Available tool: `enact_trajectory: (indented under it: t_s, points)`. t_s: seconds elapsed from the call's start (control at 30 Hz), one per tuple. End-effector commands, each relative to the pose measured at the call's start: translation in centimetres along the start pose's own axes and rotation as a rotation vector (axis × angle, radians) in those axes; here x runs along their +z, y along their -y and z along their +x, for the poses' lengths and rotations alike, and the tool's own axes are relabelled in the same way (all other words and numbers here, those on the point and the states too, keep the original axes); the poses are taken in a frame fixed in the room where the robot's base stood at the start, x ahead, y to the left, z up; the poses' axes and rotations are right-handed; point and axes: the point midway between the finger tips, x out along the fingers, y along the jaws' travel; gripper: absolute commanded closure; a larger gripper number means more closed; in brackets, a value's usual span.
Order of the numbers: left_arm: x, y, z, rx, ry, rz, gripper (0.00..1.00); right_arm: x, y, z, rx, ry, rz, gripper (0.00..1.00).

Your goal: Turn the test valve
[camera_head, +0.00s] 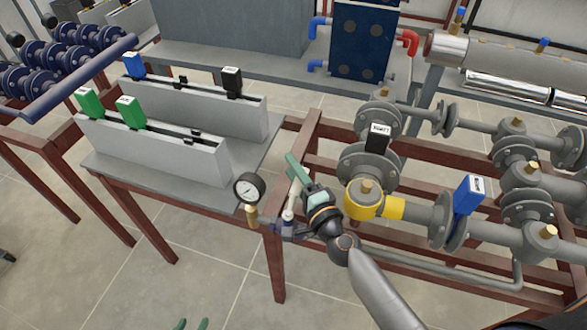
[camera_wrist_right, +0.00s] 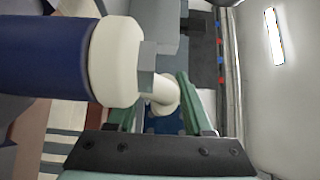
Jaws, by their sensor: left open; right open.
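The test valve seems to be the small blue and white fitting (camera_head: 288,216) beside a round pressure gauge (camera_head: 249,187) in the head view; no label on it can be read. My right gripper (camera_head: 296,170) is open over this fitting, its green fingers pointing toward the gauge side. In the right wrist view a white and blue part (camera_wrist_right: 118,60) fills the upper left. Its short white stub (camera_wrist_right: 162,98) shows between the open fingers of my right gripper (camera_wrist_right: 158,92); contact cannot be told. My left gripper (camera_head: 191,324) is open and empty at the bottom edge of the head view.
A bench (camera_head: 108,168) with grey troughs stands left.

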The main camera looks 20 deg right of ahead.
Motion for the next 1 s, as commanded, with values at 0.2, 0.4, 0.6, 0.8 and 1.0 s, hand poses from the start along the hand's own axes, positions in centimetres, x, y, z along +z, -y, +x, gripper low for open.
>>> enact_trajectory:
  t_s: [0.2, 0.4, 0.6, 0.8, 1.0]
  points:
    - [-0.07, 0.03, 0.05, -0.001, -0.001, -0.001, 0.5, 0.0, 0.0, -0.01, 0.0, 0.0, 0.0, 0.51]
    - [-0.26, 0.05, 0.12, -0.001, -0.003, 0.0, 0.5, 0.0, 0.0, -0.03, 0.0, 0.0, 0.0, 0.73]
    - [-0.3, 0.03, 0.13, -0.001, -0.004, 0.0, 0.5, 0.0, -0.01, -0.04, 0.0, 0.0, 0.0, 0.96]
    - [-0.37, -0.01, 0.11, 0.0, -0.005, 0.0, 0.5, 0.0, -0.02, -0.05, 0.0, 0.001, -0.001, 1.0]
    - [-0.45, -0.06, 0.1, 0.001, -0.007, 0.0, 0.5, 0.0, -0.03, -0.05, 0.001, 0.001, -0.001, 1.0]
